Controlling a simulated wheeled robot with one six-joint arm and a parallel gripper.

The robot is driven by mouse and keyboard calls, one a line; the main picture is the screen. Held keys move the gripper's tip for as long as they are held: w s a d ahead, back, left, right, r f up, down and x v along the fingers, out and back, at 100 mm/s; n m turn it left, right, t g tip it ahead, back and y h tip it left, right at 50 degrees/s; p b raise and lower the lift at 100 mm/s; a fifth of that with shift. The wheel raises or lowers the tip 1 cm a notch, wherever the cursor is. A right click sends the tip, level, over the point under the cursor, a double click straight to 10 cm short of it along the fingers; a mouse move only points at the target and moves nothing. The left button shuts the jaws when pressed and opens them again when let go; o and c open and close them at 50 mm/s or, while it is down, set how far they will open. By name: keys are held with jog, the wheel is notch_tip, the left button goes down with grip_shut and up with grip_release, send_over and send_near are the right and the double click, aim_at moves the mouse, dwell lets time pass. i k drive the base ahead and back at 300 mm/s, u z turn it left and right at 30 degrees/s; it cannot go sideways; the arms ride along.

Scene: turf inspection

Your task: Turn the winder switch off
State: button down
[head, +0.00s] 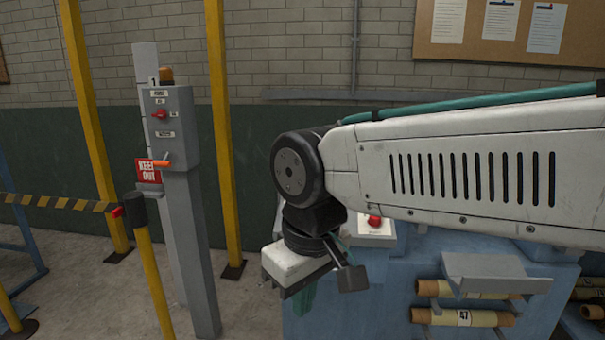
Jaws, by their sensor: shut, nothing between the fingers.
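A grey control box (170,125) is on a grey post at the left. It carries a red rotary switch (159,114) with small labels around it, too small to read surely. An orange-handled lever (161,162) sticks out low on the box. I cannot tell from the labels which control is the winder switch. A red knob (374,221) on a pale plate tops the blue machine, partly behind my arm. My gripper (350,278) is shut and empty in front of the blue machine, to the right of the post and well apart from the box. Its fingertips show poorly.
A red keep-out sign (147,171) hangs by the post. A striped barrier (58,202) and a yellow post (152,270) stand in front at the left. The blue machine (400,262) fills the lower right, with rolls (462,318) on it. Bare floor shows between.

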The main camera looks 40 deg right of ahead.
aim_at(373, 221)
jog(key=z, duration=1)
